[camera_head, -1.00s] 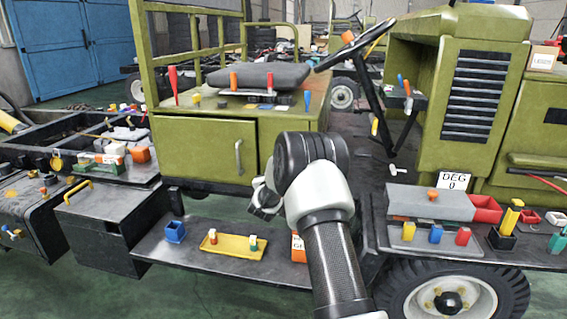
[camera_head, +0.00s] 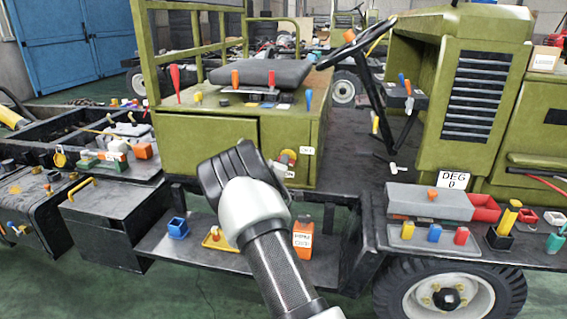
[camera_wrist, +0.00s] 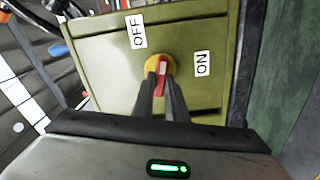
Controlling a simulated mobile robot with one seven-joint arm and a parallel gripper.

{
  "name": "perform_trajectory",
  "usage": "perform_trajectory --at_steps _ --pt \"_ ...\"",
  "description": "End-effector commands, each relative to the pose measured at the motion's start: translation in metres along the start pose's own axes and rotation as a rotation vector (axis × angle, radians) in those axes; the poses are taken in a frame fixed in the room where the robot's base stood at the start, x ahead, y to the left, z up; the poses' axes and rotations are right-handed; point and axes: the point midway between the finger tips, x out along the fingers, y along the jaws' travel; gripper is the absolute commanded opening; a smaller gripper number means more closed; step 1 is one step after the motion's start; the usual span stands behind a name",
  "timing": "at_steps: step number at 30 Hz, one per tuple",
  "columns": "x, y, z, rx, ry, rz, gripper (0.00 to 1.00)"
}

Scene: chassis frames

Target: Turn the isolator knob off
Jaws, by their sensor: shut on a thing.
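The isolator knob (camera_wrist: 161,68) has a red handle with a pale stripe on a round yellow base. It is on the green cabinet's side panel (camera_wrist: 105,78). An OFF label (camera_wrist: 138,31) lies up and left of it, and an ON label (camera_wrist: 202,64) to its right. The handle stands nearly upright in the wrist view, leaning slightly right at its top. My gripper (camera_wrist: 161,86) is shut on the handle, one finger on each side. In the head view the knob (camera_head: 288,157) shows partly behind my wrist, which hides most of my gripper.
The green cabinet (camera_head: 205,145) stands on the vehicle, with a grey seat (camera_head: 260,74) on top. A steering wheel (camera_head: 356,42) is to the right.

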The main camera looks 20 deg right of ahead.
Motion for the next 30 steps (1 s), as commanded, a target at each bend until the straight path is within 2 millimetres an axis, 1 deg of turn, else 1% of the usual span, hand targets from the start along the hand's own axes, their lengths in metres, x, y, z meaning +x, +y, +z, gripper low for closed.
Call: perform_trajectory --at_steps 6,12,19,30 --pt "-0.0003 -0.0015 0.0002 -0.155 0.0 0.0 0.0" --pt "-0.0001 -0.0017 0.0012 -0.245 -0.002 0.0 0.0" --pt "0.0001 -0.0018 0.002 -0.293 -0.003 0.0 0.0" --pt "0.0001 -0.0021 0.0024 -0.303 -0.003 -0.001 0.0"
